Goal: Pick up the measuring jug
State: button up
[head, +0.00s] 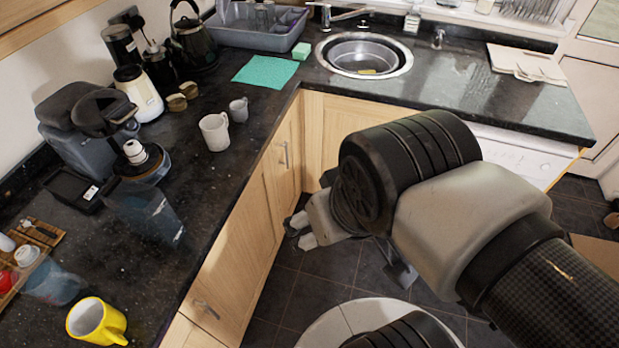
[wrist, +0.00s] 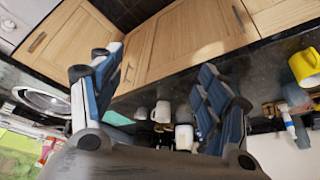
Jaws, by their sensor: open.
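Two see-through vessels stand on the dark counter at the left of the head view. One is a tall clear bluish container (head: 150,215) in front of the coffee machine. The other is a smaller bluish one (head: 58,282) beside the yellow mug, seen also in the wrist view (wrist: 296,96). I cannot tell for certain which is the measuring jug. My gripper (head: 300,232) is over the floor in front of the cabinets, to the right of both and apart from them. In the wrist view its fingers (wrist: 162,68) are spread with nothing between them.
A yellow mug (head: 95,322) stands near the counter's front edge. A white mug (head: 214,131) and grey mug (head: 238,110) stand farther back. A coffee machine (head: 88,135), blender (head: 139,92) and kettle (head: 194,42) line the wall.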

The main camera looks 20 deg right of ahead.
aim_at(40, 277)
jog(key=u, duration=1.7)
